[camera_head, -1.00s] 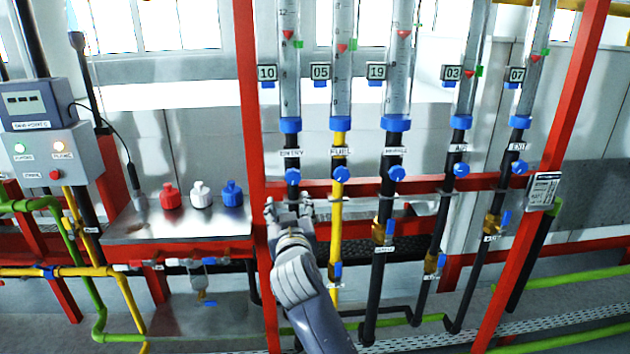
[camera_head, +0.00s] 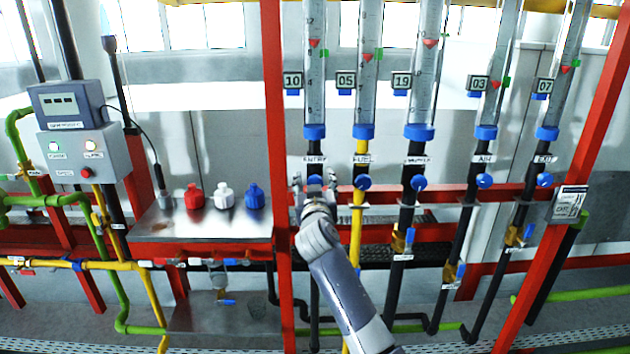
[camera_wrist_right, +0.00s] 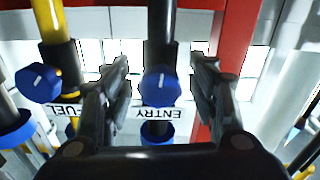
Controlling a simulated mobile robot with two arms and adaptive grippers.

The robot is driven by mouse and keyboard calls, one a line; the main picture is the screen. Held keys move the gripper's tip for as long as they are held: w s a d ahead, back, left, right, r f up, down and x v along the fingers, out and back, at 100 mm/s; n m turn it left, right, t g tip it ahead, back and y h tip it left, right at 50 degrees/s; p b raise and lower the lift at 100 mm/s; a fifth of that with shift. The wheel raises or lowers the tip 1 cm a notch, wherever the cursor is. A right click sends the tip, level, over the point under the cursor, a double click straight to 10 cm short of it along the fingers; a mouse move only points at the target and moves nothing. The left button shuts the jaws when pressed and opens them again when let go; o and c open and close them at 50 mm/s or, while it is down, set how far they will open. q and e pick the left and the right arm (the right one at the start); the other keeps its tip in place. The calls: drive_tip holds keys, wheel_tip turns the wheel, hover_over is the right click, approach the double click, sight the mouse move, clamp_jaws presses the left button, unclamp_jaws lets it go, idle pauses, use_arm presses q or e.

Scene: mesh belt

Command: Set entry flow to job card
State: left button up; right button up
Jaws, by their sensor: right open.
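The entry flow tube (camera_head: 315,75) is the leftmost of several clear tubes, with a red float mark and a plate (camera_head: 292,80) reading 10. Its blue knob (camera_wrist_right: 160,84) shows in the right wrist view, beside the label ENTRY (camera_wrist_right: 157,113). My right gripper (camera_head: 314,186) is at this knob in the head view. In the right wrist view its open fingers (camera_wrist_right: 160,88) stand on either side of the knob, with gaps at both sides. The job card (camera_head: 568,204) hangs on the right red post; its text is too small to read. My left gripper is out of view.
The fuel knob (camera_head: 362,182) is close to the right of my gripper, and a red post (camera_head: 276,150) is close to the left. A steel shelf (camera_head: 165,226) holds red, white and blue bottles. A grey control box (camera_head: 85,155) stands at the far left.

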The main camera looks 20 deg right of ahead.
drive_tip(key=shift+w+d, duration=0.1)
drive_tip(key=shift+w, duration=0.1)
drive_tip(key=c, duration=1.1)
drive_tip(key=shift+n, duration=0.4)
drive_tip(key=o, duration=1.1)
drive_tip(key=shift+s, duration=0.15)
